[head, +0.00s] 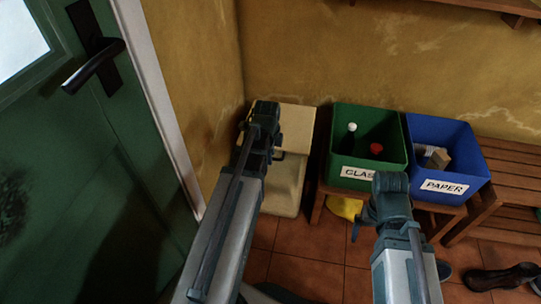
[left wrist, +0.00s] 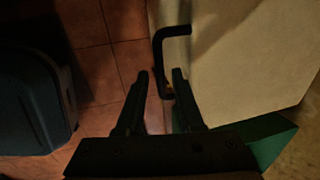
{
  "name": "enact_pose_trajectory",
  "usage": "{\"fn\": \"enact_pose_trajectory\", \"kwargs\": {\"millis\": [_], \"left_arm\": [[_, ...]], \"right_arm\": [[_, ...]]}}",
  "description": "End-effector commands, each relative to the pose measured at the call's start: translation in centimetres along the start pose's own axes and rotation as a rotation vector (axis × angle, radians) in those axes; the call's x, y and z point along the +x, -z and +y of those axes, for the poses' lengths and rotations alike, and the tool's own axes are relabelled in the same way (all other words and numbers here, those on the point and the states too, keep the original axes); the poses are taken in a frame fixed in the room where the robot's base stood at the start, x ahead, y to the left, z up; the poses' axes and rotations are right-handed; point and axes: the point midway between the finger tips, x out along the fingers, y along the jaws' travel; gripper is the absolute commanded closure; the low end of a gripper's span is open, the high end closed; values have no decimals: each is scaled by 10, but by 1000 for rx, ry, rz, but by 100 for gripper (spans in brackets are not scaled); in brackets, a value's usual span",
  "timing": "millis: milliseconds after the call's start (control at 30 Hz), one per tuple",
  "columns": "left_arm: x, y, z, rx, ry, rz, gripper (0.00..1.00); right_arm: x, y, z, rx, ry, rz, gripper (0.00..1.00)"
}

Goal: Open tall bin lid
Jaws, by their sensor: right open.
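The tall bin (head: 285,190) is cream and stands in the corner by the wall, with its flat lid (head: 298,122) lying shut on top. A black bent handle (left wrist: 165,50) sticks out from the lid's edge in the left wrist view. My left gripper (head: 276,152) is at the bin's front upper edge and hides part of the lid. In the left wrist view its fingers (left wrist: 162,74) are apart, with the handle in line with the gap between them; I cannot tell whether they touch it. My right gripper (head: 372,218) is open and empty in front of the green crate.
A green crate (head: 341,160) marked as glass and a blue crate (head: 463,196) marked PAPER stand on a wooden bench right of the bin. A green door (head: 110,190) is at the left. Shoes (head: 500,278) lie on the tiled floor at the right.

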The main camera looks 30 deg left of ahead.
Motion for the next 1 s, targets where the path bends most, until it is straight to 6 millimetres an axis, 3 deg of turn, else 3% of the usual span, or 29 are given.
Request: {"fn": "enact_pose_trajectory", "kwargs": {"millis": [33,167,200,1000], "left_arm": [[0,0,0,0,0,0,75],[0,0,0,0,0,0,98],[0,0,0,0,0,0,100],[0,0,0,0,0,0,100]], "right_arm": [[0,0,0,0,0,0,0],[0,0,0,0,0,0,0],[0,0,0,0,0,0,0],[0,0,0,0,0,0,0]]}}
